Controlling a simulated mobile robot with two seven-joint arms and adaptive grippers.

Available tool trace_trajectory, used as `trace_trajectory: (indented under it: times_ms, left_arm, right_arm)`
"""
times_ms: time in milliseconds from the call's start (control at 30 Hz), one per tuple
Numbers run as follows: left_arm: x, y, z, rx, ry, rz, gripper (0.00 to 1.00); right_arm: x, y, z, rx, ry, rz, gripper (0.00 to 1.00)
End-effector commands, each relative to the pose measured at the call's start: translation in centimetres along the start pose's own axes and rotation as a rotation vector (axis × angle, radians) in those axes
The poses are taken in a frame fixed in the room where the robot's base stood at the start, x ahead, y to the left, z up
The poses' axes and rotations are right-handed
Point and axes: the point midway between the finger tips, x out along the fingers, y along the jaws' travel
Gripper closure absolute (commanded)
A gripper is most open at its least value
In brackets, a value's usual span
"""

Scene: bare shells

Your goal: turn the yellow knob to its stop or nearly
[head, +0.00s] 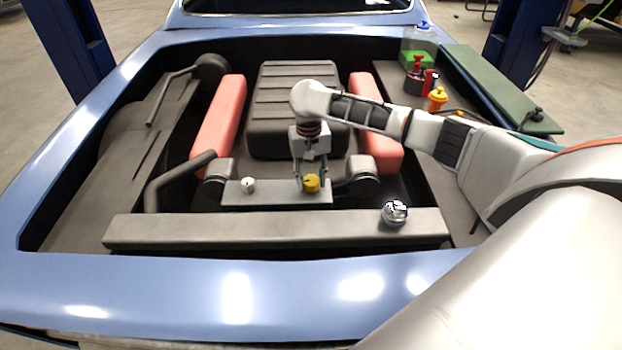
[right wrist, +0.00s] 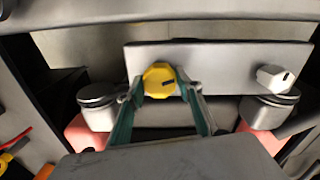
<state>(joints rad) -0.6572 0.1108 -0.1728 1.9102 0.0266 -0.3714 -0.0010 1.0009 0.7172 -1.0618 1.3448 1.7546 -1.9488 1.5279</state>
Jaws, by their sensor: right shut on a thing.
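The yellow knob (head: 311,183) is at the right end of a grey panel (head: 275,197) in the car's engine bay. It also shows in the right wrist view (right wrist: 159,80), with a dark mark on its face near its lower edge. My right gripper (head: 311,186) reaches down from above, its fingers on either side of the yellow knob. In the right wrist view the right gripper (right wrist: 160,92) has its two green-edged fingers closed around the knob. A white knob (head: 249,185) sits at the panel's other end. My left gripper is not in view.
A silver round cap (head: 395,213) sits on the front grey beam (head: 270,229). Red covers (head: 219,122) flank the dark ribbed engine block. Bottles, including a yellow one (head: 437,99), stand at the right near a green board (head: 497,88). My arm crosses the bay's right side.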

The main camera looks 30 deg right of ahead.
Motion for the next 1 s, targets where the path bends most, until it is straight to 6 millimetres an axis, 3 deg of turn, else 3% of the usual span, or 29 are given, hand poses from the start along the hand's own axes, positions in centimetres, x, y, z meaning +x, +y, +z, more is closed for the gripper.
trace_trajectory:
  times_ms: [1000]
  left_arm:
    - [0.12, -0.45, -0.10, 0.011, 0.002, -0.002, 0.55]
  right_arm:
    - [-0.07, -0.02, 0.04, -0.964, 0.029, 0.000, 0.86]
